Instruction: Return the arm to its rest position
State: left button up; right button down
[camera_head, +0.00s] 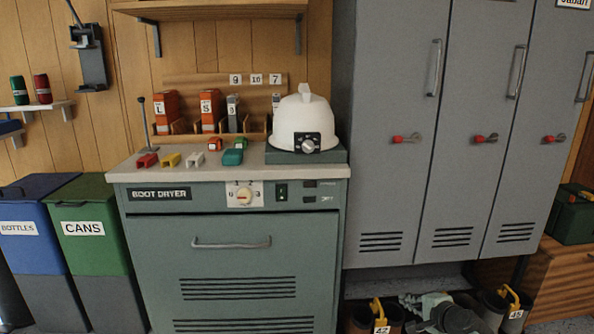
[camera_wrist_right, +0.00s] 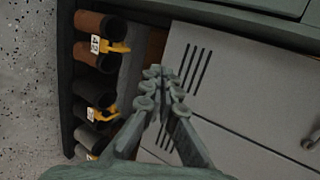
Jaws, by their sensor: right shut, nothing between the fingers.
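My right gripper (camera_head: 436,303) shows low at the bottom edge of the head view, in front of the boot rack under the lockers. In the right wrist view its grey-green fingers (camera_wrist_right: 163,82) are shut with nothing between them. They point toward the grey locker doors (camera_wrist_right: 240,80) and show apart from the boots. Most of the right arm is out of the picture. My left gripper and arm do not show in either view.
Boots with yellow tags stand in a rack (camera_wrist_right: 95,60), and some show below the grey lockers (camera_head: 390,130). The boot dryer cabinet (camera_head: 235,270) has a white dome (camera_head: 300,115) on top. A green bin (camera_head: 90,225) and a blue bin (camera_head: 35,235) stand left.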

jog(key=s+a+f+n+g+h, duration=0.1)
jog(key=s+f+n+g, duration=0.2)
jog(key=s+f+n, duration=0.55)
jog(key=s+a+f+n+g+h, duration=0.15)
jog(key=s+f, duration=0.45)
jog(key=s, duration=0.8)
jog(key=s+f+n+g+h, duration=0.1)
jog(key=s+f+n+g, duration=0.2)
jog(key=s, duration=1.6)
jog(key=n+g, duration=0.1)
jog(key=n, duration=0.3)
jog(key=shift+a+f+h, duration=0.2)
jog(key=shift+a+h, duration=0.05)
jog(key=shift+h, duration=0.1)
